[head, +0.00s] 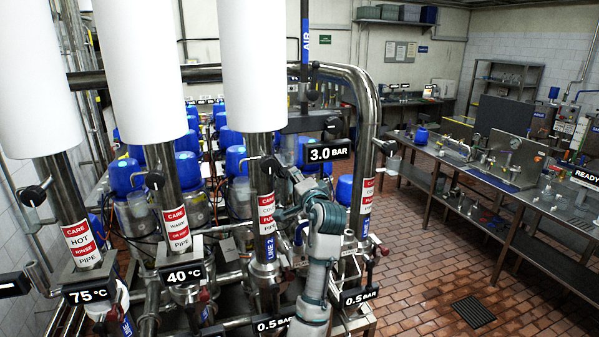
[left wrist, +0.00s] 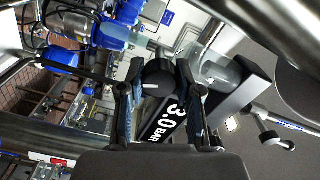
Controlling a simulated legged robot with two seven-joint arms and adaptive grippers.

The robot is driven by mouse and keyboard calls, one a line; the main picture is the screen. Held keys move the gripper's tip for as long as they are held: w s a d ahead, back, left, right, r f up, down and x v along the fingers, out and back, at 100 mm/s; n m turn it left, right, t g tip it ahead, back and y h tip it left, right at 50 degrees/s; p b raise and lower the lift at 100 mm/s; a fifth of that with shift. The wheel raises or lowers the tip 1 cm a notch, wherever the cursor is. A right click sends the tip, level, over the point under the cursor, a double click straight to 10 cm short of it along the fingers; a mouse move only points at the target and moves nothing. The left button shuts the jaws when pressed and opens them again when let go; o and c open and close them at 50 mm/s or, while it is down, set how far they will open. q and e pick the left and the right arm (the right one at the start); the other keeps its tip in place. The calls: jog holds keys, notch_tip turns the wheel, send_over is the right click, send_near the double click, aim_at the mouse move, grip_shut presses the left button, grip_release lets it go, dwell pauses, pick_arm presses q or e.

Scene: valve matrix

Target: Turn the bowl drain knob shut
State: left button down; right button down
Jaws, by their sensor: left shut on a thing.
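A round black knob with a white mark (left wrist: 158,80) shows in the left wrist view, between the two fingers of my left gripper (left wrist: 157,98). The gripper is shut on this knob. The fingers partly hide the knob. I see no label that names it as the bowl drain knob. My right gripper is in neither view.
Pipes and blue-capped valves crowd close around my arm. A workbench (head: 470,165) stands at the right, with open tiled floor before it.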

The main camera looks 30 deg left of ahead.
pick_arm(q)
jog(key=shift+a+f+m+p, duration=0.1)
jog(key=shift+a+m+p, duration=0.05)
jog(key=shift+m+p, duration=1.8)
jog(key=shift+m, duration=0.35)
jog(key=c, duration=0.9)
grip_release()
jog(key=shift+c, duration=0.2)
jog(key=shift+o, duration=0.9)
jog(key=shift+w+a, duration=0.1)
jog(key=shift+a, duration=0.05)
jog(key=shift+a+f, duration=0.15)
jog(key=shift+a, duration=0.15)
jog(key=v, duration=1.1)
jog(key=shift+d, duration=0.35)
